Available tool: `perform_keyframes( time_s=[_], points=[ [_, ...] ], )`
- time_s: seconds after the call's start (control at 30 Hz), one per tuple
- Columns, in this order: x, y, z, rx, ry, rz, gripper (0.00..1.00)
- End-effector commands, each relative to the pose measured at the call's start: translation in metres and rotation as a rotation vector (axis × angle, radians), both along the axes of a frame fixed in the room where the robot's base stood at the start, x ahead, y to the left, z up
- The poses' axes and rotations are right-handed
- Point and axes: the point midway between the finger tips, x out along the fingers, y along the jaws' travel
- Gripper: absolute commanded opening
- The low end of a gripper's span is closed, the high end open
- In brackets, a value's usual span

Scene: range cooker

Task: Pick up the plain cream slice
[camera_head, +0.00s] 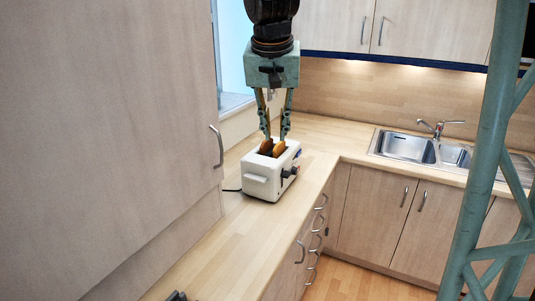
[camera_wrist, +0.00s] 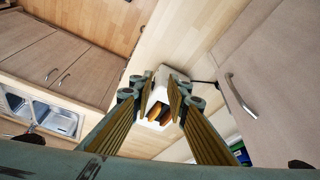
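A white toaster (camera_head: 262,185) stands on the wooden counter with two slices standing up out of its top. The left slice (camera_head: 266,146) and the right slice (camera_head: 279,148) both look golden to brown, and I cannot tell a plain cream one. In the wrist view the toaster (camera_wrist: 162,74) lies beyond my fingers, with the orange-looking slices (camera_wrist: 155,110) partly seen between them. My gripper (camera_head: 276,136) points down over the toaster, its fingertips close to the slice tops. It is open, with a gap between the fingers (camera_wrist: 160,98), and I see nothing held.
A tall cabinet door with a handle (camera_head: 217,146) stands close on the left. The counter (camera_head: 225,240) is clear in front of the toaster. A sink (camera_head: 405,147) with a tap is at the right. A cable (camera_head: 230,190) runs from the toaster's left side.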

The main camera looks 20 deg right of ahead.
Motion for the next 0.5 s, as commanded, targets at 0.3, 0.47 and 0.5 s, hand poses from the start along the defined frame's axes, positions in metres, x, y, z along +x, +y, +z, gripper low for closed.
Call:
perform_keyframes(
  time_s=[0.3, 0.47, 0.5],
  points=[
    [0.067, -0.026, -0.002, -0.003, -0.006, -0.087, 0.15],
    [0.1, -0.04, -0.007, -0.005, -0.011, -0.13, 0.15],
    [0.107, -0.043, -0.009, -0.005, -0.013, -0.142, 0.15]
  ],
)
